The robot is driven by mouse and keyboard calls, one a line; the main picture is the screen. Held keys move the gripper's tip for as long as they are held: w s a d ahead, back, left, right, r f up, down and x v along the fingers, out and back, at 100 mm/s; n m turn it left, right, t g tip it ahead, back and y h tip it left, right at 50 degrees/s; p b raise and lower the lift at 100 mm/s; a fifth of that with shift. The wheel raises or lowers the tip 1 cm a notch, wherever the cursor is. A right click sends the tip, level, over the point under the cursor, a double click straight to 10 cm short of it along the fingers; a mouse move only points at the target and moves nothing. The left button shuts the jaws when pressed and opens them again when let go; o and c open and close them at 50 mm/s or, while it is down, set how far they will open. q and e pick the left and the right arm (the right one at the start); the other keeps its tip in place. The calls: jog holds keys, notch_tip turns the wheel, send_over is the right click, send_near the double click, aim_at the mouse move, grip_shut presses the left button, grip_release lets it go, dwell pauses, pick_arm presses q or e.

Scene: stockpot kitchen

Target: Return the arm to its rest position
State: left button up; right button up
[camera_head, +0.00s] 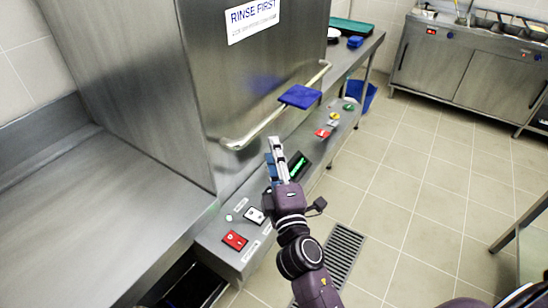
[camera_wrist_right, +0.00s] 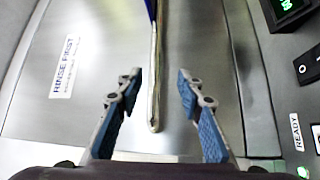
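My right arm (camera_head: 298,252) reaches up from the bottom of the head view, stretched out toward a steel dishwasher-like machine (camera_head: 215,90). Its gripper (camera_head: 275,150) is near the control ledge, below the machine's bar handle (camera_head: 262,124). In the wrist view the two blue-padded fingers (camera_wrist_right: 160,85) are apart with nothing gripped. There the bar handle (camera_wrist_right: 155,70) shows between and beyond the fingers; it looks apart from them. A blue pad (camera_head: 300,96) sits on the handle. My left gripper is not in view.
The control ledge (camera_head: 212,240) carries a red switch (camera_head: 235,240), a black switch, a green display (camera_head: 298,166) and coloured buttons. A steel counter (camera_head: 80,215) lies left. Tiled floor (camera_head: 400,180) is open at right, with a floor drain (camera_head: 343,255) and blue bin (camera_head: 362,98).

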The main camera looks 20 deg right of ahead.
jog(key=shift+s, duration=0.55)
jog(key=shift+f, duration=0.1)
